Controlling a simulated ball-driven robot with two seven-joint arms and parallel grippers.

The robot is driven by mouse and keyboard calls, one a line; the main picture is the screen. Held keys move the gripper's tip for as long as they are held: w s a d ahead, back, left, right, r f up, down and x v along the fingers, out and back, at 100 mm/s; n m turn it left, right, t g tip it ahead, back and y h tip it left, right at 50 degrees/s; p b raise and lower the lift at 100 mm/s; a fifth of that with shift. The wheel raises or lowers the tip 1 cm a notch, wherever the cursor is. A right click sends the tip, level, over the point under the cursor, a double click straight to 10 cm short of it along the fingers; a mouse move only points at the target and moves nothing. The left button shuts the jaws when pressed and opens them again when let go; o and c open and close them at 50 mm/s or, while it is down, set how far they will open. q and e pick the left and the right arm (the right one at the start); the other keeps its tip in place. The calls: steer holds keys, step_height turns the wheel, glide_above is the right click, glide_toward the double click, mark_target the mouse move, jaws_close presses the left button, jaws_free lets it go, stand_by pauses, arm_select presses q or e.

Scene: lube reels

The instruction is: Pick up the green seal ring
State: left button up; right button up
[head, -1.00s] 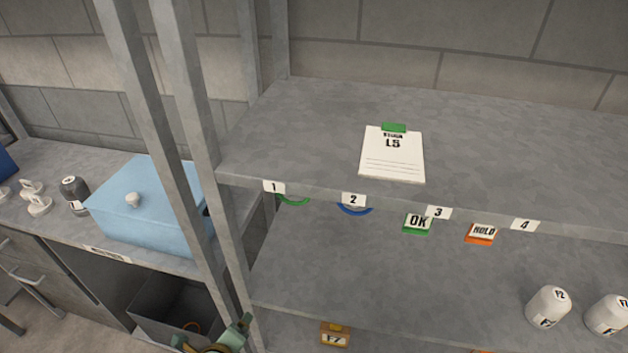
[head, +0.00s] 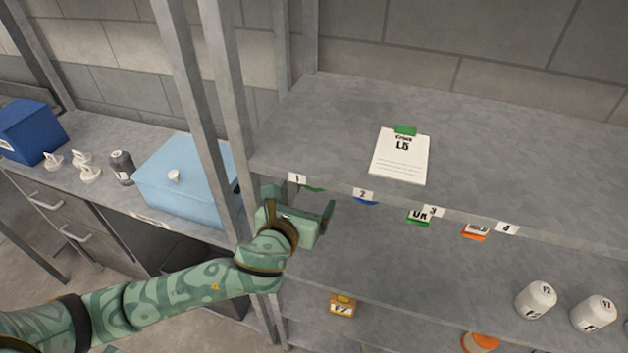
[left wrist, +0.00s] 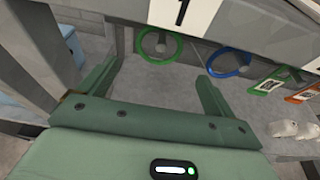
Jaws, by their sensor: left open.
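The green seal ring (left wrist: 141,47) hangs on a peg under the shelf edge, below label 1 (left wrist: 181,10), in the left wrist view. In the head view only a sliver of the green ring (head: 313,188) shows under that edge. My left gripper (head: 301,203) is open and empty, just below and in front of label 1. In the left wrist view its two fingers (left wrist: 158,75) point toward the green ring, apart from it, with the ring beyond and between the tips. My right gripper is not in view.
A blue ring (left wrist: 213,66) hangs right of the green one, under label 2. Green OK and orange HOLD tags hang further right. A shelf post (head: 228,110) stands left of my gripper. White bottles (head: 536,300) stand on the lower shelf. A clipboard-like card (head: 400,160) lies on top.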

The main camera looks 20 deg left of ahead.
arm_select(q)
steer(key=x, duration=0.6)
steer(key=shift+a+r, duration=0.15)
steer(key=shift+a, duration=0.05)
steer(key=c, duration=1)
